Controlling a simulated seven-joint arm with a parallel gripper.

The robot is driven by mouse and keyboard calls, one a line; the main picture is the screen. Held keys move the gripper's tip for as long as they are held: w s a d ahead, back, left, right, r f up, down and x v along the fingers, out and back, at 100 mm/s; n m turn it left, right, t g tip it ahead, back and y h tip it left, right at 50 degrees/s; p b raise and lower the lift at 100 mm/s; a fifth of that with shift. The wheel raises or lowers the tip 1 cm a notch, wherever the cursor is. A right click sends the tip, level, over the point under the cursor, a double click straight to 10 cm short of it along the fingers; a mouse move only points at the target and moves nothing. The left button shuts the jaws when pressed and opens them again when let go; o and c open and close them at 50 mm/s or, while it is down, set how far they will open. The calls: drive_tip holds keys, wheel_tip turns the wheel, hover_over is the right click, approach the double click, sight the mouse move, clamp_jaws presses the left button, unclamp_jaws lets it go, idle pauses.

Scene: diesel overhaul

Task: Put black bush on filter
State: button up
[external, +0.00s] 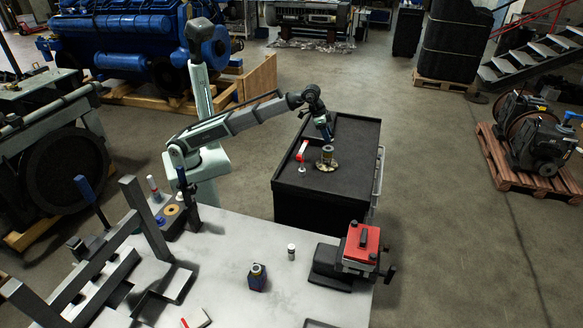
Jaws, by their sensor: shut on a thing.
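My gripper (328,138) is over the black cart, pointing down. It is shut on a small dark thing that fits the black bush, but the jaws and the bush are too small and dark to make out clearly. A short grey cylinder (327,155), which looks like the filter, stands upright on the cart directly below my gripper. Its top is very close to the fingertips; I cannot tell whether they touch. A brownish round piece (326,166) lies at its foot.
The black cart top (350,185) also carries a red-and-white tool (303,150) just left of the cylinder. The cart's right side is clear.

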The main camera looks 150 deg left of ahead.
drive_tip(key=shift+f, duration=1.8)
drive_tip(key=shift+f, duration=0.15)
drive_tip(key=o, duration=1.2)
drive_tip(key=shift+o, duration=0.2)
drive_tip(key=v, duration=1.2)
